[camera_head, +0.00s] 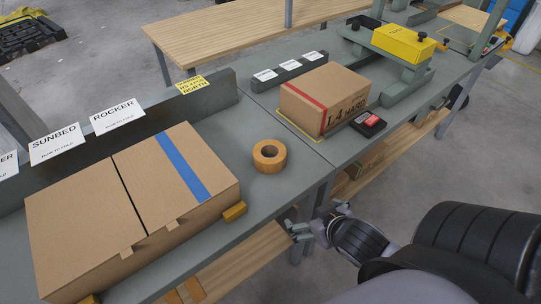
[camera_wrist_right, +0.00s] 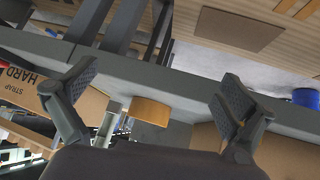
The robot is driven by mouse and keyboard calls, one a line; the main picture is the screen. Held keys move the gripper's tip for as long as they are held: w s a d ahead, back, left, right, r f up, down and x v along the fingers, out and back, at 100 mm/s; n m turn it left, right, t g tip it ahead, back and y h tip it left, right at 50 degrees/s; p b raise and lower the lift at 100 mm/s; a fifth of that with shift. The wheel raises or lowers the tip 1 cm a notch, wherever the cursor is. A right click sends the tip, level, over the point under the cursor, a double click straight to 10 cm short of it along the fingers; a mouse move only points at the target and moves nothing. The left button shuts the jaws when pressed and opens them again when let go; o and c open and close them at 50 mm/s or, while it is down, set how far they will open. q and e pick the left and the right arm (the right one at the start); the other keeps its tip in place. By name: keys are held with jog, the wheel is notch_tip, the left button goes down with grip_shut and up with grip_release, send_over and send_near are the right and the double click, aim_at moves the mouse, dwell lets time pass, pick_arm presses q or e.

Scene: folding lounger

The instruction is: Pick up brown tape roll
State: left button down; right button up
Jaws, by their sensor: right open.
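The brown tape roll (camera_head: 269,156) lies flat on the grey bench top, its round hole facing up, between the large cardboard box and the smaller box. In the right wrist view it shows as an orange-brown shape (camera_wrist_right: 150,110) between the fingers, farther off. My right gripper (camera_head: 318,220) is just off the bench's front edge, to the right of and nearer than the roll. Its two fingers stand wide apart in the right wrist view (camera_wrist_right: 158,98), with nothing between them. My left gripper is out of view.
A large cardboard box (camera_head: 85,195) with a blue stripe stands left of the roll. A smaller red-striped box (camera_head: 310,105) and a small black-and-red item (camera_head: 368,123) are to the right. A yellow-brown block (camera_head: 235,211) sits at the large box's corner. Bench around the roll is clear.

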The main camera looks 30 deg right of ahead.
jog(key=w+r+t+y, duration=0.2)
jog(key=w+r+t, duration=0.3)
jog(key=r, duration=0.4)
jog(key=b, duration=0.2)
send_near(265, 150)
jog(key=shift+w+n, duration=0.3)
jog(key=shift+x, duration=3.1)
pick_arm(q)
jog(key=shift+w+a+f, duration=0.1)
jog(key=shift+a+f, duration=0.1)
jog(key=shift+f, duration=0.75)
pick_arm(e)
jog(key=shift+f, duration=0.1)
jog(key=shift+s, duration=0.1)
jog(key=shift+c, duration=0.6)
jog(key=c, duration=1.1)
jog(key=shift+c, duration=0.3)
